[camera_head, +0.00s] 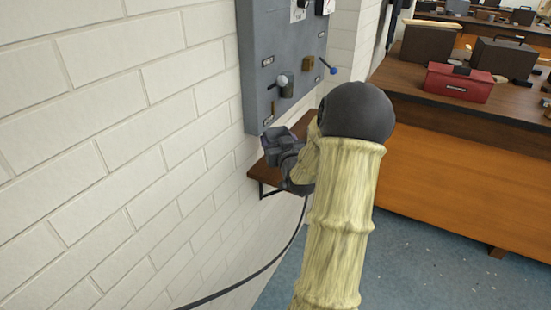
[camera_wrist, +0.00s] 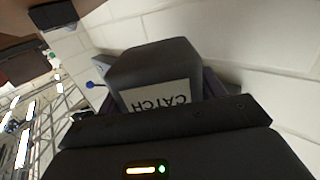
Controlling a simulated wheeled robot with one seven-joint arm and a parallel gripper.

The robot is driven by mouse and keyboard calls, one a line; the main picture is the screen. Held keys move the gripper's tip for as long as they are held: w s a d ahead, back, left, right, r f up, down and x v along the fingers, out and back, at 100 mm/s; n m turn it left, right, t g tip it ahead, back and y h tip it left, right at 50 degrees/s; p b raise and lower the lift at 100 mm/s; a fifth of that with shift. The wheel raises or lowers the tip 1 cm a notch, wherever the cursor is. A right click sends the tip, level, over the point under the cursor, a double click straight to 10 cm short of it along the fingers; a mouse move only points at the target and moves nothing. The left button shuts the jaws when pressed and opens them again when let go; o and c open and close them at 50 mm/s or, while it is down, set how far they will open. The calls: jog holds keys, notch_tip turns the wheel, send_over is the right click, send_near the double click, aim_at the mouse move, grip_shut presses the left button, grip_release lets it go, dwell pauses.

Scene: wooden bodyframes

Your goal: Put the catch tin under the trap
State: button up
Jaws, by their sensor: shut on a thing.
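The catch tin (camera_wrist: 155,62) is a dark grey box with a white label reading CATCH, upside down in the wrist view. My gripper (camera_head: 274,143) is shut on it, with the dark purple fingers showing at its sides. In the head view my gripper is in front of the wall, by the small brown shelf (camera_head: 262,171) below the grey panel (camera_head: 262,60). The tin cannot be told apart from the gripper there. I cannot pick out the trap for certain; my arm hides part of the panel's lower right and the shelf.
The panel carries a grey-knobbed lever (camera_head: 282,81) and a blue-knobbed lever (camera_head: 333,70). A black cable (camera_head: 270,264) hangs below the shelf. A wooden bench (camera_head: 450,190) with a red box (camera_head: 458,84) stands at right. White block wall (camera_head: 110,130) fills the left.

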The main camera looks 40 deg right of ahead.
jog(key=shift+w+a+f, duration=0.1)
jog(key=shift+w+f, duration=0.1)
jog(key=shift+f, duration=1.2)
notch_tip(320, 180, down, 4)
jog(key=shift+r+b, duration=0.25)
jog(key=shift+b, duration=0.2)
jog(key=shift+w+f, duration=0.2)
jog(key=shift+f, duration=0.2)
jog(key=o, duration=1.6)
jog(key=shift+a, duration=0.1)
jog(key=shift+r, duration=0.1)
jog(key=shift+s, duration=0.3)
jog(key=v, duration=1.1)
jog(key=shift+s+a+b, duration=0.15)
jog(key=shift+s+b, duration=0.15)
jog(key=shift+b, duration=0.05)
